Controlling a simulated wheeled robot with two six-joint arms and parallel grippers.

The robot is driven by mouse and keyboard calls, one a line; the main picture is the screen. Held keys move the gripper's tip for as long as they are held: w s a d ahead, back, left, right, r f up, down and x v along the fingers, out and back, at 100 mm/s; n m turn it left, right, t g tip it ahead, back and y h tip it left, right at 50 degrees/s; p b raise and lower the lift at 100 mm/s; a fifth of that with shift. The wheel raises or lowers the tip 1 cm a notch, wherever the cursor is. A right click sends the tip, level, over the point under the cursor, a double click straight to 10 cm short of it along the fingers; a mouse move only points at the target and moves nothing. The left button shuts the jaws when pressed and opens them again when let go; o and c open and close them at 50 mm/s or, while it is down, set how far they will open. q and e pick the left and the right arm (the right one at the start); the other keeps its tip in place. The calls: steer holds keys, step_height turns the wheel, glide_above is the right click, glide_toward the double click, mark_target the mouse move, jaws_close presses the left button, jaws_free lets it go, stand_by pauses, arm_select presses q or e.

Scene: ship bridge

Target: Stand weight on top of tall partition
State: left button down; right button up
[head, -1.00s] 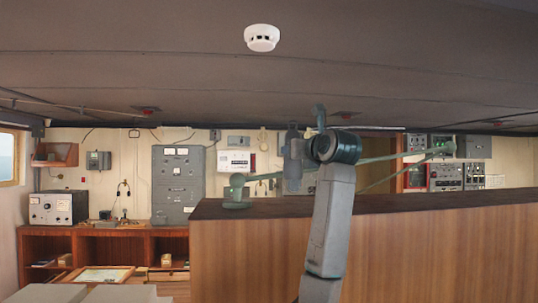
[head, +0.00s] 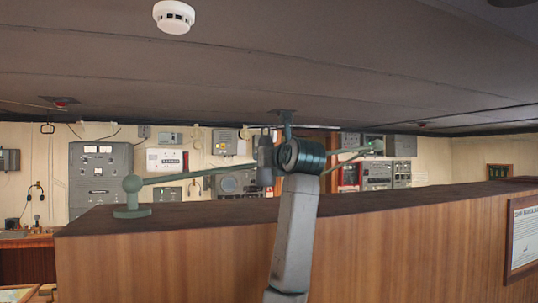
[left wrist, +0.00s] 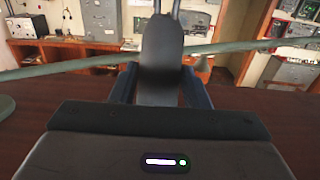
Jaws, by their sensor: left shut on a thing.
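The weight (left wrist: 161,65) is a dark grey, rounded upright body with two thin prongs at its top in the left wrist view. My left gripper (left wrist: 160,92) is shut on it, with a finger on each side. In the head view the weight (head: 265,160) hangs upright near the top of the tall partition (head: 180,255), a brown wood-panelled wall with a dark flat top. The weight's lower end appears just above that top; I cannot tell the exact gap. My right gripper is in neither view.
A grey-green rail (head: 220,169) with a round base (head: 132,211) stands on the partition's top and runs behind the weight. A smoke detector (head: 174,16) is on the low ceiling. A framed notice (head: 524,238) hangs at right. The top's right stretch is clear.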

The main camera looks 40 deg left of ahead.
mark_target(271, 178)
arm_select(q)
steer(key=shift+f, duration=0.45)
steer(key=f, duration=0.1)
steer(key=w+f, duration=0.1)
steer(key=f, duration=0.1)
steer(key=shift+w+a+f, duration=0.15)
steer(key=shift+a+f, duration=0.15)
steer(key=shift+a, duration=0.05)
steer(key=shift+f, duration=0.2)
steer(key=shift+s+d, duration=0.2)
steer(key=shift+s, duration=0.15)
steer(key=shift+w+a+f, duration=0.1)
steer(key=shift+f, duration=0.1)
steer(key=shift+b, duration=0.35)
steer(key=shift+f, duration=0.2)
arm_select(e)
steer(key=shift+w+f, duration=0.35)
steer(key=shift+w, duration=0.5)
arm_select(q)
steer(key=shift+f+b, duration=0.3)
steer(key=shift+b, duration=0.1)
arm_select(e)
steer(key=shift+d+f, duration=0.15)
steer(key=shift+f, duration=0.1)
